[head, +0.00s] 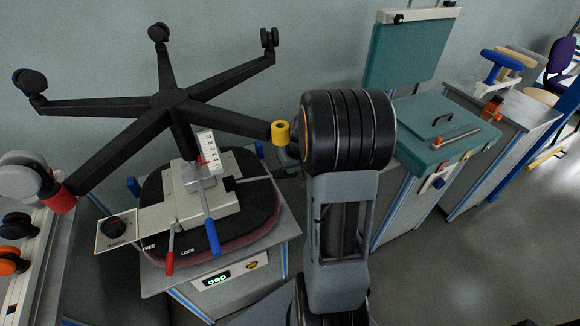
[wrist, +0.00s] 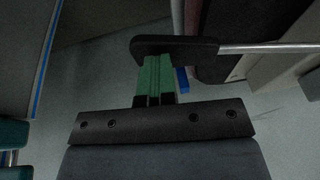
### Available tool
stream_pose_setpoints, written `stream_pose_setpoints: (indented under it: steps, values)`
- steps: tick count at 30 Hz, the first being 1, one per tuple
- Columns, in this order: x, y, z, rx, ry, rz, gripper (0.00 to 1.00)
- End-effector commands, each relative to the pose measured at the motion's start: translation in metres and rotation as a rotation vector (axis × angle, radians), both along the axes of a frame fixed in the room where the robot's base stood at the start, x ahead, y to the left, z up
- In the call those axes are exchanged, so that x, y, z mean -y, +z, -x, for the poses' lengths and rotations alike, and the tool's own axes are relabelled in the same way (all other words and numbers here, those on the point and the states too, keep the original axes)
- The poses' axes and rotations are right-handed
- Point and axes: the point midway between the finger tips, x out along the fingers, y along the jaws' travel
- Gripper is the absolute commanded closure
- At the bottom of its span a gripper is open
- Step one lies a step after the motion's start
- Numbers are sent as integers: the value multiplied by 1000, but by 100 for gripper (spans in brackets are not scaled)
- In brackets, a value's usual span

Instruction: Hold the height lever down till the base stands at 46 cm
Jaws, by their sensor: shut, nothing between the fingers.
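The upturned chair's black star base (head: 170,98) stands above its mechanism (head: 195,205) in the head view. A white scale (head: 208,150) with a red mark is beside the column; its reading is too small to tell. In the wrist view, a lever with a black paddle (wrist: 180,45) and metal rod (wrist: 265,48) reaches in from the right. My gripper (wrist: 155,62), with green fingers, is shut and empty. Its fingertips meet the paddle's lower edge in the picture; whether they touch cannot be told. In the head view my arm hides most of the gripper and the lever's end.
A red-handled lever (head: 170,262) and a blue-handled lever (head: 212,238) stick out at the seat's front. A dial plate (head: 116,229) sits at left. The bench has a small display (head: 216,278). A teal case (head: 435,135) stands right of my arm. Floor is free at far right.

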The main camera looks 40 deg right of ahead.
Motion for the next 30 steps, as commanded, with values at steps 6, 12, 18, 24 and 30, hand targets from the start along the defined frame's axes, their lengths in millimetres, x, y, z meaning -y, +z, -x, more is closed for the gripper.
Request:
stream_pose_setpoints:
  steps: [6, 12, 18, 24, 30]
  values:
    - [11, 49, 5, 13, 0, 7, 100]
    - [18, 85, 17, 14, 1, 7, 100]
    - [22, 110, 26, 15, 3, 8, 100]
    - [24, 121, 30, 14, 4, 8, 100]
    - [25, 123, 31, 13, 4, 7, 100]
